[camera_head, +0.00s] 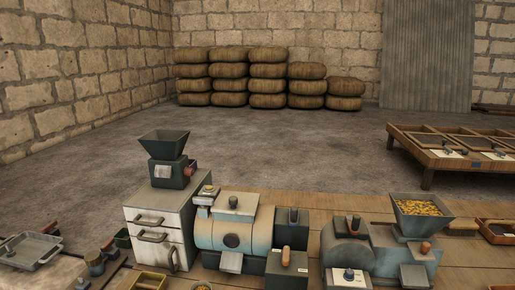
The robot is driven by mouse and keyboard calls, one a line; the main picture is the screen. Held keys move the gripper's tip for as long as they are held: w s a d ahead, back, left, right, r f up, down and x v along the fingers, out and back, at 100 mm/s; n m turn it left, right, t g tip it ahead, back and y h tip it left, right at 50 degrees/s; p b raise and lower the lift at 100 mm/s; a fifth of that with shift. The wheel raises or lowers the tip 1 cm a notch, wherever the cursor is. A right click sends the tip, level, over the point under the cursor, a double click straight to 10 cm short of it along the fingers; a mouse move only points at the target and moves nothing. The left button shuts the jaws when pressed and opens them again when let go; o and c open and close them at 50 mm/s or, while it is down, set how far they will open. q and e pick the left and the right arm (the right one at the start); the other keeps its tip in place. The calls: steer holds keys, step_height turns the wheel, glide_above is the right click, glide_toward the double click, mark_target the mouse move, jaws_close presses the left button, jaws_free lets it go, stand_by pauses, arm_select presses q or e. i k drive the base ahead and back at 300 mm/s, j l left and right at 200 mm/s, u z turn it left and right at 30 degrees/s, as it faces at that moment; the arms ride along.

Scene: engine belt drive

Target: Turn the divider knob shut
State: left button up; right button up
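Neither of my grippers shows in the head view. Several knobs and handles sit on the machines along the front, and I cannot tell which one is the divider knob. A dark knob (234,202) stands on top of the blue-grey drum machine (208,232). A wooden handle (285,256) stands on the grey box beside it. Another dark knob (349,275) is on a light plate in front of the right machine (345,250). A wooden knob (426,247) is below the hopper of yellow grain (420,208). Whether any of these is open or shut cannot be seen.
A white drawer cabinet (152,215) carries a dark hopper machine (165,145). A metal tray (32,252) lies at the lower left. A wooden rack table (450,160) stands at the right. Stacked sacks (268,71) line the back wall. The middle floor is clear.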

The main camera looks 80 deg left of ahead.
mark_target(188, 172)
steer(key=u, duration=3.4)
